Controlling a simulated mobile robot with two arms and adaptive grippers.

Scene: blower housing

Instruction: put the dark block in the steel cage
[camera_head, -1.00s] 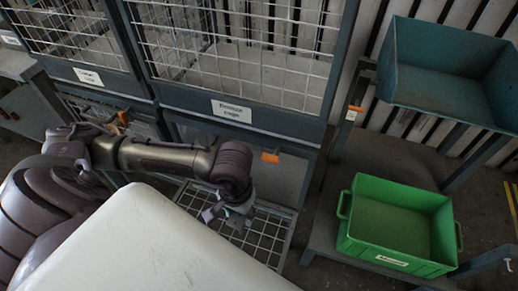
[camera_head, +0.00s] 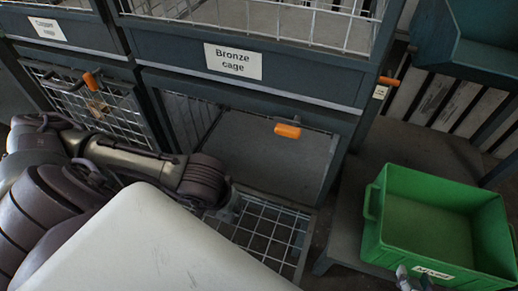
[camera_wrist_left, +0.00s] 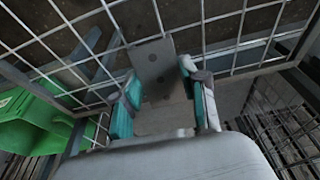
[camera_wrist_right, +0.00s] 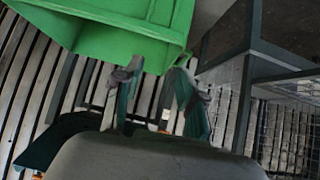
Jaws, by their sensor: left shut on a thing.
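No dark block can be made out in any view. No steel cage label shows; the readable labels are on the copper cage (camera_head: 47,29) and the bronze cage (camera_head: 233,61). My left gripper (camera_head: 229,206) is low at the wire mesh flap (camera_head: 270,236) lying out below the bronze cage. In the left wrist view its teal-padded fingers (camera_wrist_left: 160,98) are closed around a grey plate-like piece (camera_wrist_left: 152,62) in front of the mesh. My right gripper (camera_head: 413,278) is at the green bin's front edge. In the right wrist view its fingers (camera_wrist_right: 158,80) are apart and empty.
The green bin (camera_head: 373,236) stands on a low grey stand (camera_head: 345,238), its inside looking empty. A blue-grey bin (camera_head: 480,52) is at the upper right. The compartment under the bronze label is open, with an orange handle (camera_head: 288,131). Another mesh door (camera_head: 75,100) is at left.

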